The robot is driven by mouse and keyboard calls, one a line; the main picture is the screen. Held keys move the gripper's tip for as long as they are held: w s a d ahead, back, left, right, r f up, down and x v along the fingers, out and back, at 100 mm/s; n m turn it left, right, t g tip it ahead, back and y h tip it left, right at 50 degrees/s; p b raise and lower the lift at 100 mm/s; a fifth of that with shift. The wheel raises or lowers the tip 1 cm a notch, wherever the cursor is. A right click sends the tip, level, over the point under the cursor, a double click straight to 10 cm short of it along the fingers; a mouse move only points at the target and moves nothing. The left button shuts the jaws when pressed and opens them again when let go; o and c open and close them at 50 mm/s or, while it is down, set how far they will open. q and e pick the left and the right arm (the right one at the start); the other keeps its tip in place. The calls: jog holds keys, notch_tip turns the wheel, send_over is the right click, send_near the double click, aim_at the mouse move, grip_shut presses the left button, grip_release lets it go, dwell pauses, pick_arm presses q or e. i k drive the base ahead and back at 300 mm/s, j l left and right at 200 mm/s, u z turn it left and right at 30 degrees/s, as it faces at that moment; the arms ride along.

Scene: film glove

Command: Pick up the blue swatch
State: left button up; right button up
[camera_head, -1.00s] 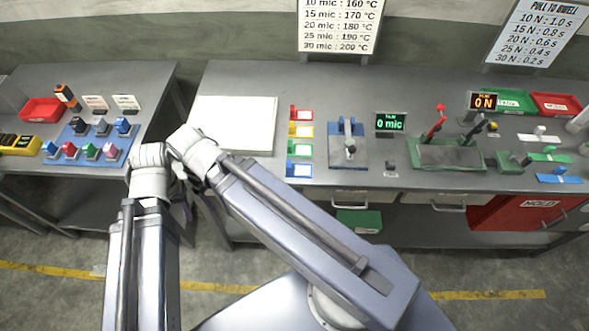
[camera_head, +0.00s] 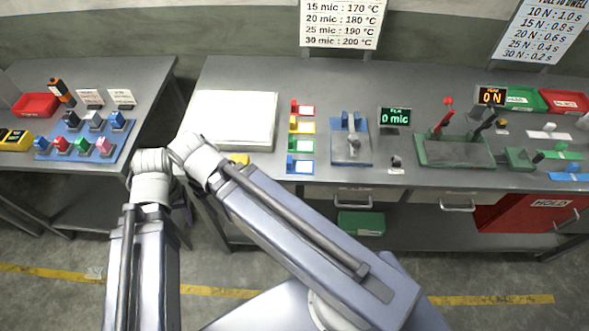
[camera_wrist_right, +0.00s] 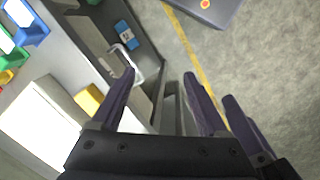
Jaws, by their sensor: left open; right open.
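A blue-edged swatch card with a white label (camera_head: 300,167) lies at the near end of a column of coloured cards on the main bench. A blue piece with a white face also shows at the top left of the right wrist view (camera_wrist_right: 34,28); it appears to be the same card. My right gripper (camera_wrist_right: 160,76) is open and empty in the right wrist view, its dark fingers apart, with the blue piece off to the left. Pale arm joints and links show in the head view, but no left gripper fingers can be made out there.
Red, yellow and green cards (camera_head: 301,145) lie behind the blue one. A white pad (camera_head: 232,118) and a yellow block (camera_head: 238,158) are to its left. A blue press (camera_head: 350,148) stands to its right. A left table holds a blue tray (camera_head: 118,150) of coloured blocks.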

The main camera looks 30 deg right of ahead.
aim_at(293, 167)
jog(key=z, duration=1.1)
jog(key=k+z, duration=0.1)
jog(key=z, duration=0.2)
jog(key=k+z, duration=0.25)
jog(key=k+l, duration=0.15)
jog(key=k, duration=0.35)
